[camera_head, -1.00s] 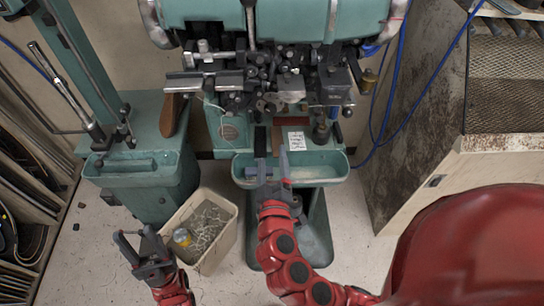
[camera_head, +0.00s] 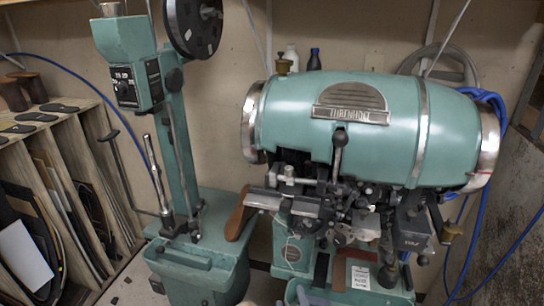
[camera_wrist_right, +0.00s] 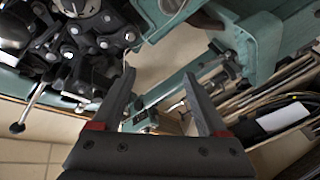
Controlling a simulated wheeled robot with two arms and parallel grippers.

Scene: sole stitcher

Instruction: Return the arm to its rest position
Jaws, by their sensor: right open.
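My right gripper (camera_wrist_right: 158,73) shows in the right wrist view with its two dark fingers spread apart and nothing between them. In that view the dark mechanism (camera_wrist_right: 82,45) of the machine is to the left of the fingers. In the head view the green stitching machine (camera_head: 370,125) fills the middle and right. A small pale tip at the bottom edge may be part of my right gripper; the rest of that arm is out of the frame. My left gripper is not in view.
A green stand (camera_head: 178,120) with a dark reel (camera_head: 192,25) is left of the machine. A wooden rack (camera_head: 110,165) with soles is at the far left. A brown handle (camera_head: 238,215) sticks out at the machine's left. Blue cables (camera_head: 500,120) hang at the right.

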